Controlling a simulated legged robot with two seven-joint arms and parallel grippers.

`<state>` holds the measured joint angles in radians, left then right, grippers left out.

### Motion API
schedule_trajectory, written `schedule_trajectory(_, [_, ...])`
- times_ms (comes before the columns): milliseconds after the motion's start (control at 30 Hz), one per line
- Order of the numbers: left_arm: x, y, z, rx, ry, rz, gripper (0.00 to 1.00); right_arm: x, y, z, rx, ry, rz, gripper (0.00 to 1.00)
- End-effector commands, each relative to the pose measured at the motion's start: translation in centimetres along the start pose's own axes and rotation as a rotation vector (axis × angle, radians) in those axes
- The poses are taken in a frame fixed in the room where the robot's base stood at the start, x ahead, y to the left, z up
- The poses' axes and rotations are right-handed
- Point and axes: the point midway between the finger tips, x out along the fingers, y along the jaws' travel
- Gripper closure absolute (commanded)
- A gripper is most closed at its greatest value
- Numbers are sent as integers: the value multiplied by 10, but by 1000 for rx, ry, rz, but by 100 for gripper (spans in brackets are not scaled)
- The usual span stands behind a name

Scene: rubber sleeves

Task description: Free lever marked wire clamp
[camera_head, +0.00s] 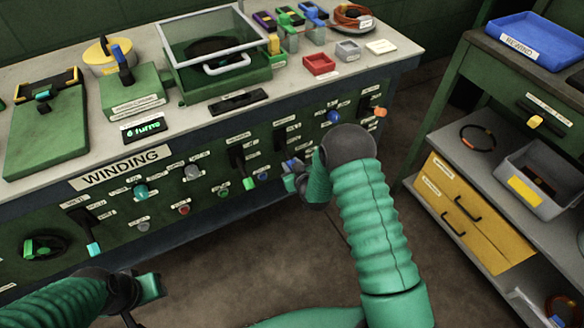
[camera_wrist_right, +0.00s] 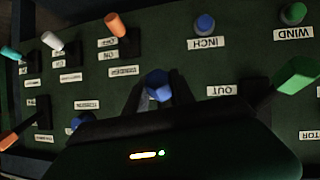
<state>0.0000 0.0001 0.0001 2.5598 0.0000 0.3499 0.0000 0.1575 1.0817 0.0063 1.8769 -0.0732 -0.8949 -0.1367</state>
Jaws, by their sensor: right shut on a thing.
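My right gripper (camera_head: 293,180) is at the front panel of the green winding bench. In the wrist view, the right gripper (camera_wrist_right: 158,92) has its dark fingers on both sides of a blue-tipped lever (camera_wrist_right: 157,79) and is shut on it. The gripper body hides the lower part of this lever. I cannot read a wire clamp label in either view. My left gripper (camera_head: 146,288) is low at the left, in front of the bench and apart from the panel; its fingers are too unclear to judge.
The lever stands close to other controls: a green-tipped lever (camera_wrist_right: 297,74), a blue INCH button (camera_wrist_right: 204,24), an orange-tipped lever (camera_wrist_right: 116,25) and a white-tipped lever (camera_wrist_right: 52,41). A shelf unit with yellow drawers (camera_head: 462,220) stands at the right. Bare floor lies between.

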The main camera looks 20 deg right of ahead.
Motion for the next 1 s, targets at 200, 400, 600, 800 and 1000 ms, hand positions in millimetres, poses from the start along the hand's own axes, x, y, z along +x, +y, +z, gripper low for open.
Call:
schedule_trajectory(200, [1,0,0,0,0,0,64,0,-1,6,5,-8,0,100])
schedule_trajectory(400, [1,0,0,0,0,0,64,0,-1,6,5,-9,-1,63])
schedule_trajectory(600, [1,0,0,0,0,0,64,0,-1,4,3,-4,-1,48])
schedule_trajectory(800, [0,0,0,0,0,0,64,-1,0,2,3,-2,0,48])
schedule_trajectory(1000, [-8,0,-2,0,0,0,64,-26,0,-1,3,-2,0,48])
